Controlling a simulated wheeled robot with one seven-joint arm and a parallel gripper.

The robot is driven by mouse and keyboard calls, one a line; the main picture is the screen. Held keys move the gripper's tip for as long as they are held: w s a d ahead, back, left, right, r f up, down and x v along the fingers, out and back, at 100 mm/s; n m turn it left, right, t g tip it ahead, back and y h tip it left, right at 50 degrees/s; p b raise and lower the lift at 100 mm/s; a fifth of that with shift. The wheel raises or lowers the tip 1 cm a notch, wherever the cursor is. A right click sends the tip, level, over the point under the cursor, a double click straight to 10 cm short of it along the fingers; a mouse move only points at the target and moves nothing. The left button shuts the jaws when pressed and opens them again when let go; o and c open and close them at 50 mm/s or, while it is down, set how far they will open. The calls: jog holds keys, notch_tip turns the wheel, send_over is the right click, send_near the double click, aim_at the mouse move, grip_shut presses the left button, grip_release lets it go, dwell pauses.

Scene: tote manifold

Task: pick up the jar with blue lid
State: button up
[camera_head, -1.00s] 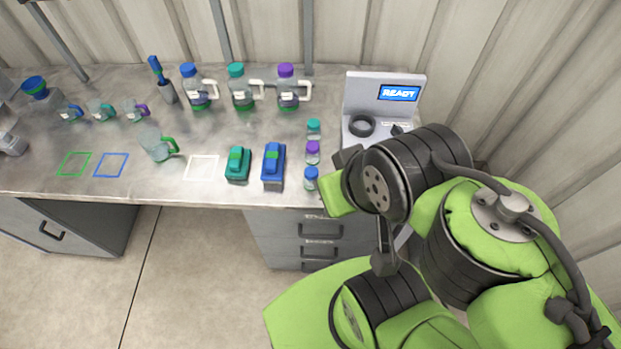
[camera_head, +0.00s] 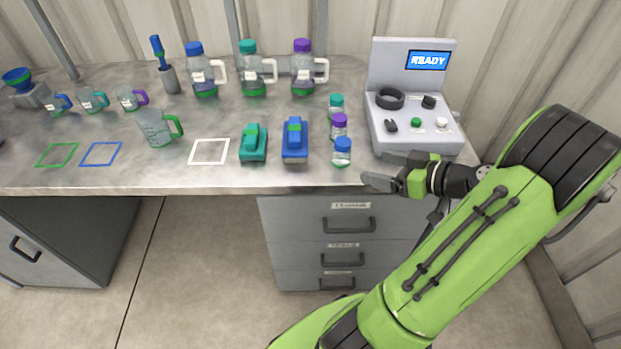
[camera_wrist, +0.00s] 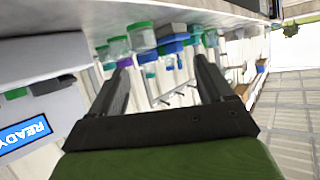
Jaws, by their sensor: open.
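The jar with blue lid (camera_head: 342,152) stands upright near the front edge of the bench, nearest of a short row of three small jars. Behind it stand a purple-lidded jar (camera_head: 338,127) and a teal-lidded jar (camera_head: 336,106). My gripper (camera_head: 372,181) is just right of and in front of the blue-lidded jar, apart from it, pointing left at the bench's front edge. In the wrist view, its two fingers (camera_wrist: 162,72) are spread with nothing held between them. Small lidded containers show beyond the fingers there, but I cannot tell which is the blue-lidded jar.
A grey console (camera_head: 415,120) with a READY screen stands right of the jars, close to my gripper. A blue block-shaped item (camera_head: 295,140) and a teal one (camera_head: 253,144) stand left. Handled bottles stand behind. A white outlined square (camera_head: 209,151) is empty.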

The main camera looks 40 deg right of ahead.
aim_at(349, 157)
jog(key=shift+t+h, duration=0.5)
jog(key=shift+t, duration=0.4)
jog(key=x, duration=0.4)
jog(key=d+f+b+x, duration=0.1)
jog(key=x, duration=0.4)
jog(key=d+f+b+x, duration=0.1)
jog(key=x, duration=0.4)
jog(key=shift+s, duration=0.15)
jog(key=c, duration=1.1)
